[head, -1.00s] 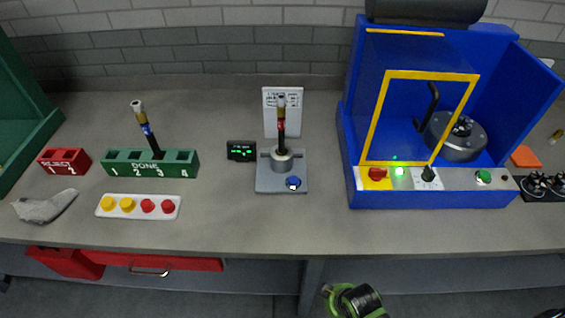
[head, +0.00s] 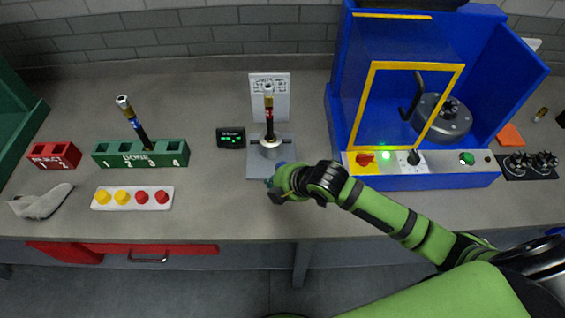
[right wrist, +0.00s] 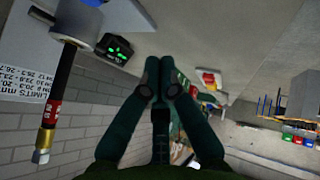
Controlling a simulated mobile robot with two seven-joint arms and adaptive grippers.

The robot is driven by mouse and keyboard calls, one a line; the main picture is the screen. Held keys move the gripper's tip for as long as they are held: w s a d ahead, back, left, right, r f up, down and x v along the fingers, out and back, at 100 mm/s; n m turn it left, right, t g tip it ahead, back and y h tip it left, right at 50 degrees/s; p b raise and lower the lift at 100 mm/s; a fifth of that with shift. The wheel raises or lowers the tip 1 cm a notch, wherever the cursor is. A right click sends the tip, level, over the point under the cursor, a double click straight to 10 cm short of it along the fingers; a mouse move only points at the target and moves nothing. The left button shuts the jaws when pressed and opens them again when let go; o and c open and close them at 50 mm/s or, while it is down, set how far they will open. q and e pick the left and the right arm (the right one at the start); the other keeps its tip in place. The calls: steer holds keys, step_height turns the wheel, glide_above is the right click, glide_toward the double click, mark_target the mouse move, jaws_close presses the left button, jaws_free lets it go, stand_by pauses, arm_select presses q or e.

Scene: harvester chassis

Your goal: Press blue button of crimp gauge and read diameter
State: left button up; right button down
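The crimp gauge (head: 257,168) is a grey base with a cylinder, and a black hose with a brass end (head: 269,112) stands upright in it. A small black readout (head: 231,138) with green digits stands to its left; the digits are too small to read. It also shows in the right wrist view (right wrist: 117,50). My right gripper (head: 273,184) is at the front edge of the gauge, its fingers together and empty. It hides the blue button in the head view; I cannot tell whether they touch. My left gripper is out of view.
A white limits card (head: 270,90) stands behind the gauge. To the left are a green DONE rack (head: 115,155) holding one hose, a red REJECT rack (head: 52,156) and a button tray (head: 133,206). The blue machine (head: 425,183) stands to the right.

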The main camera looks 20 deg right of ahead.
steer(key=w+d+r+n+t, duration=0.1)
steer(key=w+d+r+n, duration=0.4)
steer(key=w, duration=0.3)
steer(key=shift+w+d+r+n, duration=0.2)
steer(key=shift+w+d+n, duration=0.05)
steer(key=shift+d+n, duration=0.3)
steer(key=shift+a, duration=0.1)
step_height(320, 180, down, 7)
steer(key=b, duration=0.5)
steer(key=shift+f, duration=0.1)
steer(key=shift+f+b, duration=0.6)
steer(key=shift+f, duration=0.2)
steer(key=shift+f, duration=0.4)
